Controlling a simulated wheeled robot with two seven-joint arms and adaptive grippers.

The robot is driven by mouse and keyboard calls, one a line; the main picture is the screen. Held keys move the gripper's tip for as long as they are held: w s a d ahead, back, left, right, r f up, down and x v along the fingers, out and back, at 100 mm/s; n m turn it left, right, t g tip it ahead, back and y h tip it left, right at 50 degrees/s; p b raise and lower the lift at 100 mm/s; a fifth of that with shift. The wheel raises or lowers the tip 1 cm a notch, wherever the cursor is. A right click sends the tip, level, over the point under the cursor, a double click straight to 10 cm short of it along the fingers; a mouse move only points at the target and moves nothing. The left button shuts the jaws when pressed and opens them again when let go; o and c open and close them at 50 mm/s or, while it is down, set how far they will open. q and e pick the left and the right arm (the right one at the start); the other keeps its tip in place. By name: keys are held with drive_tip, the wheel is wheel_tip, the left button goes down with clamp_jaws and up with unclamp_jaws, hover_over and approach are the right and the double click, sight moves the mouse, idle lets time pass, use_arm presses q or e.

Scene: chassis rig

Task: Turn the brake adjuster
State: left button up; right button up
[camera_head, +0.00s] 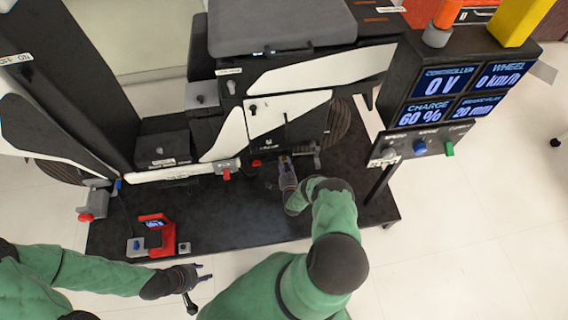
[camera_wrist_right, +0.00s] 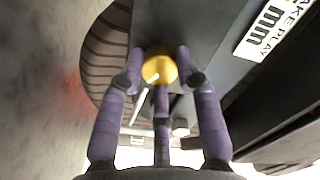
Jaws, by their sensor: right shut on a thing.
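The brake adjuster is a round yellow knob (camera_wrist_right: 160,66) in the right wrist view. The fingers of my right gripper (camera_wrist_right: 160,78) are closed around it, with their tips against its sides. In the head view my right gripper (camera_head: 286,172) reaches in at the scooter's lower side, near the rear wheel, and the knob is hidden there. My left gripper (camera_head: 201,284) is open and empty in front of the dark platform, away from the scooter. The display (camera_head: 455,92) reads controller 0 V, wheel 0 km/h, charge 60 %, and a brake reading that looks like 20 mm.
The scooter (camera_head: 290,75) stands on a dark platform (camera_head: 215,215). A red device (camera_head: 168,237) sits near the platform's front edge. A panel with a blue and a green knob (camera_head: 448,148) is at the right. A "play mm" label (camera_wrist_right: 268,28) is beside the yellow knob.

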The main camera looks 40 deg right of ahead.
drive_tip(key=shift+d+r, duration=0.3)
drive_tip(key=shift+d, duration=0.05)
drive_tip(key=o, duration=1.2)
drive_tip(key=shift+c, duration=0.2)
drive_tip(key=shift+a+f, duration=0.1)
drive_tip(key=shift+a, duration=0.05)
drive_tip(key=shift+s+a+f, duration=0.1)
drive_tip(key=shift+s+a, duration=0.15)
drive_tip(key=shift+s, duration=0.2)
drive_tip(key=v, duration=1.1)
